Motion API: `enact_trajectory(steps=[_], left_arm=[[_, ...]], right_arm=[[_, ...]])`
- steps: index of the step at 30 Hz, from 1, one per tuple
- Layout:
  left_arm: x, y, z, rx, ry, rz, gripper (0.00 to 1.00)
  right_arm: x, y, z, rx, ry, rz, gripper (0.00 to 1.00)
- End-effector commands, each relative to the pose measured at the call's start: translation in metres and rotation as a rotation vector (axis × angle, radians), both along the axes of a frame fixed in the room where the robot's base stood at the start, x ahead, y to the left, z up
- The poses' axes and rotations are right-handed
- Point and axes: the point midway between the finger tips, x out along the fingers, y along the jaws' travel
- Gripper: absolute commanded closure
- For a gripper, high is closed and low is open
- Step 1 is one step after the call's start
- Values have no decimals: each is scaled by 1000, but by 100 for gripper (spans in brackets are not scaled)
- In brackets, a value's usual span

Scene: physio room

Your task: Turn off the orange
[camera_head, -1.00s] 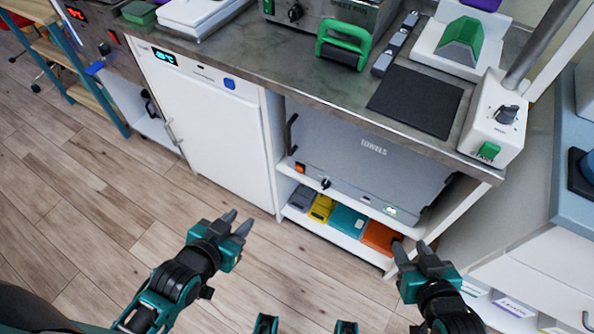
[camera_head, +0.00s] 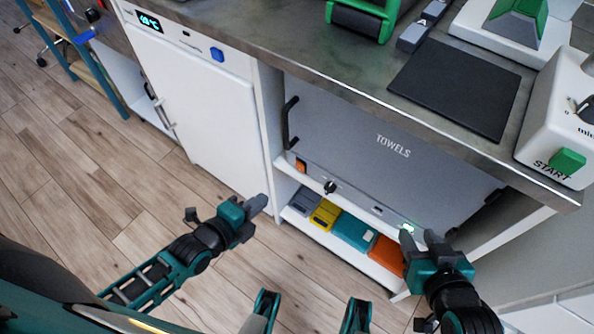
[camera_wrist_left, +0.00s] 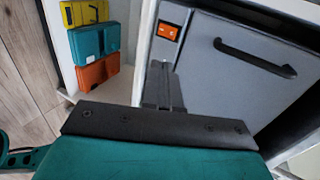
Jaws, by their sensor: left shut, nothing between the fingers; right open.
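A small orange switch (camera_head: 300,165) sits at the lower left of the grey towel cabinet (camera_head: 365,150) marked TOWELS, below its black handle. In the left wrist view the orange switch (camera_wrist_left: 167,31) shows in a dark frame, just beyond my fingers. My left gripper (camera_head: 257,205) is shut and empty, in front of the cabinet, below and left of the switch. It also shows in the left wrist view (camera_wrist_left: 160,85), with its fingers together. I see no contact with the switch. My right gripper (camera_head: 422,240) is open and empty before the lower right of the cabinet.
A black knob (camera_head: 330,187) and a lit green indicator (camera_head: 407,228) are on the same panel. Yellow (camera_head: 325,214), teal (camera_head: 355,232) and orange (camera_head: 388,254) boxes lie on the shelf below. A white fridge (camera_head: 200,110) stands left. The wood floor is clear.

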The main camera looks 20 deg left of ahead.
Motion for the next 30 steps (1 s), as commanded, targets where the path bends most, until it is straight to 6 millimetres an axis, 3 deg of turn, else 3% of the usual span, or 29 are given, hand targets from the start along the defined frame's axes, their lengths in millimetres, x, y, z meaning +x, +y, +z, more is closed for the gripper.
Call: enact_trajectory(steps=[12,17,30], left_arm=[[1,0,-2,21,-11,-12,100],[11,-3,-9,20,-11,-10,100],[88,-31,-47,19,-12,-11,100]], right_arm=[[-2,1,-2,5,5,-2,59],[-3,1,-9,8,5,-5,59],[-4,3,-45,11,25,-1,59]])
